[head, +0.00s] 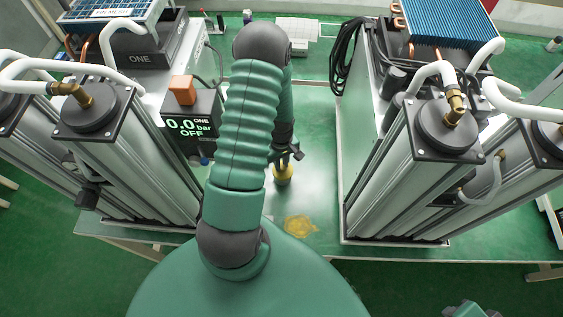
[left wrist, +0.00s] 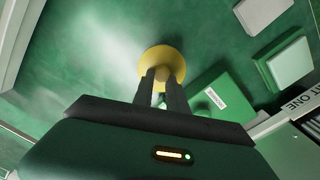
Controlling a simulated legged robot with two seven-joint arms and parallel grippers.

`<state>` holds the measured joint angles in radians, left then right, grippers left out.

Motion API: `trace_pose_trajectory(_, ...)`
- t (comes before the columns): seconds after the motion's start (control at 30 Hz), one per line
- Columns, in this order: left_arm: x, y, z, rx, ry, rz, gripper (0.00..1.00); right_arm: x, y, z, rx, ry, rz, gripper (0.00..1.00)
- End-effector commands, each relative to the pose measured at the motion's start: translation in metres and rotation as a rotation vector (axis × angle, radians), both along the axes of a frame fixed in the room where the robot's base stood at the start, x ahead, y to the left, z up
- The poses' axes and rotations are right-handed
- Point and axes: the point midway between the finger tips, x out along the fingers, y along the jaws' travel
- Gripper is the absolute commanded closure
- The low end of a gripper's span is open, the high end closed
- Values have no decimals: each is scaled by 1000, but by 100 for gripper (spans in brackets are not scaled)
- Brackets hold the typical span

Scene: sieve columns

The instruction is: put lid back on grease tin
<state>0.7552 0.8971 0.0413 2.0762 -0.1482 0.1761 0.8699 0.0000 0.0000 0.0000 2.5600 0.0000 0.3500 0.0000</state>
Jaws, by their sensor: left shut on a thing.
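A round yellow piece, which looks like the tin's lid (left wrist: 155,55), is between the fingertips of my left gripper (left wrist: 163,78) in the left wrist view. My left gripper (head: 290,156) is shut on it. In the head view a small yellow body (head: 283,175) shows right below the fingers over the green bench. I cannot tell tin from lid there, nor whether the lid touches a tin. My arm hides part of the bench beside it. My right gripper is not in view.
A yellow smear (head: 300,226) lies on the bench nearer me. Tall metal columns (head: 415,170) stand right, others (head: 140,150) left, with a display box (head: 190,125) beside them. A green box (left wrist: 222,92) shows in the left wrist view. Bench between columns is mostly clear.

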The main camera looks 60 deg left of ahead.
Motion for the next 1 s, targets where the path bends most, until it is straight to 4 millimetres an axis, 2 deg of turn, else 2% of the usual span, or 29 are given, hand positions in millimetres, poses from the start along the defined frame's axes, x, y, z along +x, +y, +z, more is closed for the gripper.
trace_pose_trajectory(0.9, 0, 0, -2, 0, 0, 0, 100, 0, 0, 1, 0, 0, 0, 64)
trace_pose_trajectory(0.93, 0, 0, -2, 0, 0, 0, 78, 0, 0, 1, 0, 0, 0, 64)
trace_pose_trajectory(1.0, 0, 0, -2, 0, 0, 0, 69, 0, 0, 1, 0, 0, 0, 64)
